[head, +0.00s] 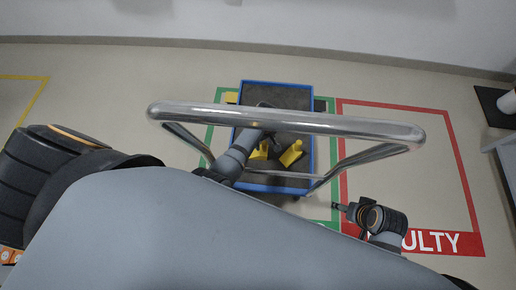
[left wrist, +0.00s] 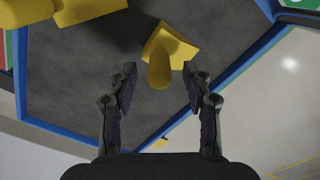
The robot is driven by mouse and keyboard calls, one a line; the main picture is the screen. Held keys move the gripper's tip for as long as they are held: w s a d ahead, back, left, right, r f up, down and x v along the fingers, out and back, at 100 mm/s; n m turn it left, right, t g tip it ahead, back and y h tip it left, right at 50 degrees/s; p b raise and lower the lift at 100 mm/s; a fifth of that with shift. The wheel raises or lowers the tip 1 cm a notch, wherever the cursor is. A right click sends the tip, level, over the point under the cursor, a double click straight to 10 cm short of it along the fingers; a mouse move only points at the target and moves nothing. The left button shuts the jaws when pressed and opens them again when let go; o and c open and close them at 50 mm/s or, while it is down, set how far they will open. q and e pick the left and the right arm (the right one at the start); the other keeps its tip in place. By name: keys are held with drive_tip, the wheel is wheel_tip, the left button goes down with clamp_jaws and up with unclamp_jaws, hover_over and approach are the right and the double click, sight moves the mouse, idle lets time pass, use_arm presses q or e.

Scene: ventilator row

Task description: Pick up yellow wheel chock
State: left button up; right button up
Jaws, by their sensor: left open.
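One yellow wheel chock (head: 291,153) lies on the dark deck of a blue-edged cart. A second yellow chock (head: 259,151) lies to its left, partly hidden by my left arm. In the left wrist view, a yellow chock (left wrist: 176,44) with a rounded grip part pointing toward me shows ahead, between the spread fingers of my left gripper (left wrist: 159,73). The gripper is open and empty, and I see no contact. More yellow shape (left wrist: 85,10) shows at the upper left there. My right gripper (head: 336,206) is right of the cart, too small to read its jaws.
The cart's metal handle (head: 285,120) crosses above the deck, in front of my left arm in the picture. The blue cart rim (head: 313,150) borders the deck. Green and red floor outlines (head: 398,106) surround the area. Open floor lies to the right.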

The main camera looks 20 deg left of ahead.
use_arm(q)
drive_tip(key=shift+f+b, duration=0.35)
drive_tip(key=shift+f, duration=0.55)
use_arm(e)
drive_tip(key=shift+w+a+f+t, duration=0.15)
drive_tip(key=shift+a+f+t, duration=0.2)
drive_tip(key=shift+f, duration=0.25)
drive_tip(key=shift+w+a+f+t, duration=0.1)
drive_tip(key=shift+a+f+t, duration=0.25)
drive_tip(key=shift+f, duration=0.2)
use_arm(q)
clamp_jaws()
